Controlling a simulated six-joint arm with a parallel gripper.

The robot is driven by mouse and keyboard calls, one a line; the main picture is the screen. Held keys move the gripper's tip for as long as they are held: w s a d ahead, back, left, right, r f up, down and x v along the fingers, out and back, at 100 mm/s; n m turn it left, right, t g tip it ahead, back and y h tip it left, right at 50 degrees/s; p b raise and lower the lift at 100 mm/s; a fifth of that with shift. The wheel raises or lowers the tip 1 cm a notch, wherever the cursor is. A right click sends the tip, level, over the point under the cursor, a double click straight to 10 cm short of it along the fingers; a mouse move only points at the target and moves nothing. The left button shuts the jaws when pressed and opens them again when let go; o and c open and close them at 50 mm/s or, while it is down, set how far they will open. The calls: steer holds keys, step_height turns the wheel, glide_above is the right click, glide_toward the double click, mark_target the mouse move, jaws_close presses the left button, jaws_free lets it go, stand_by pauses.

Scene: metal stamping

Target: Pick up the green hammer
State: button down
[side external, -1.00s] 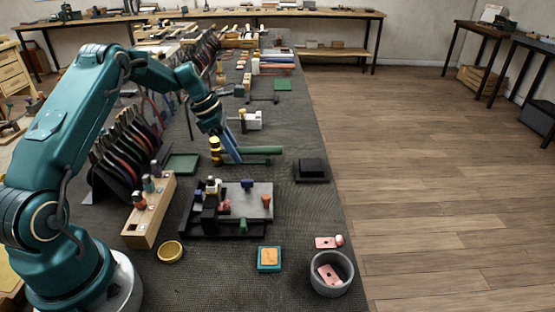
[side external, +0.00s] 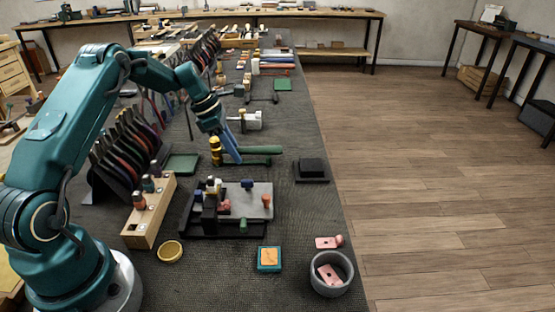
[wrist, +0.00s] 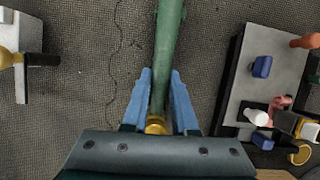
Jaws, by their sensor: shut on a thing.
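The green hammer (side external: 263,150) lies roughly level across the mat, its long green handle pointing right and its brass head (side external: 215,152) at the left, beside my gripper. My gripper (side external: 238,160) points down at the handle, close to the head end. In the wrist view, the blue fingers of my gripper (wrist: 160,78) lie on both sides of the green handle (wrist: 168,45) and are shut on it. A brass part (wrist: 155,125) shows between the finger bases. I cannot tell whether the hammer touches the mat.
A dark fixture with a grey plate (side external: 260,198) and several small parts stands in front. A black block (side external: 312,168) lies to the right, a green tray (side external: 183,164) to the left. A grey-white device (side external: 250,120) stands behind. The mat's right edge borders open floor.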

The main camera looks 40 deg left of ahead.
steer(key=shift+r, duration=0.55)
step_height(320, 180, up, 3)
steer(key=shift+f, duration=0.1)
steer(key=s+a+r, duration=0.7)
steer(key=s, duration=0.2)
steer(key=shift+a, duration=0.3)
steer(key=c, duration=1.5)
jaws_free()
jaws_close()
